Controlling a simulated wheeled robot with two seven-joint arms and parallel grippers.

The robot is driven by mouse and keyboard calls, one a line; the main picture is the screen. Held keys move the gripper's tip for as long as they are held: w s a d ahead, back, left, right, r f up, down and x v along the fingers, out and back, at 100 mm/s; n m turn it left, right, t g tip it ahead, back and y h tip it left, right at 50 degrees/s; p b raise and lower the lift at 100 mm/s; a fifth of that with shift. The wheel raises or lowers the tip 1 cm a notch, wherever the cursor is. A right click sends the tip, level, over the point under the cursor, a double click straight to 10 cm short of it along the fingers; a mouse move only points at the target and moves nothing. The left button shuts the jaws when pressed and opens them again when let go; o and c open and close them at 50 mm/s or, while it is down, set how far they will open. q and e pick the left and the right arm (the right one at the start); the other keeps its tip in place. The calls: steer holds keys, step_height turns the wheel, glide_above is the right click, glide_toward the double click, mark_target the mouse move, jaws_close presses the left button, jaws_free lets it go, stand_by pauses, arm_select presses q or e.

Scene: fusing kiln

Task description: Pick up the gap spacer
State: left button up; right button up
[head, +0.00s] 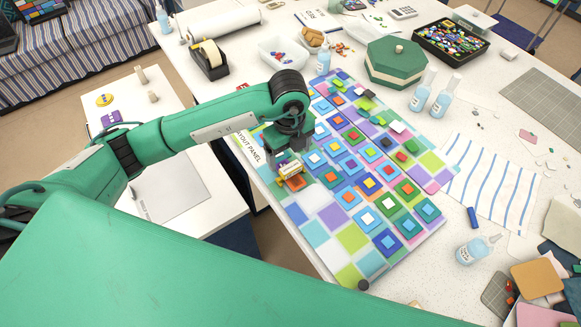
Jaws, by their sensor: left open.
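My left gripper (287,154) reaches in from the left and points down over the left edge of the layout panel (331,221). It is open. A small yellow and white piece (291,169) with a purple end shows right under the fingertips, above an orange tile (297,181). It may be the gap spacer, but it is too small and partly hidden to be sure. I cannot tell whether the fingers touch it. My right gripper is not in view.
Stacked coloured glass tiles (370,183) stand in rows right of the gripper. A green octagonal box (396,62), clear bottles (445,97) and a tape dispenser (209,60) stand farther back. A striped cloth (493,180) lies at the right. A gap of floor separates the left side table (222,205).

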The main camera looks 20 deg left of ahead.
mark_target(290, 167)
arm_select(q)
steer(key=shift+f, duration=0.85)
steer(key=shift+d+f+p, duration=0.1)
steer(key=shift+f+p, duration=0.35)
steer(key=shift+p, duration=0.15)
step_height(290, 167, down, 3)
steer(key=shift+s+f+p, duration=0.1)
steer(key=shift+f+p, duration=0.1)
steer(key=shift+p, duration=0.75)
steer(key=shift+d+f, duration=0.1)
steer(key=shift+f, duration=0.5)
steer(key=c, duration=0.6)
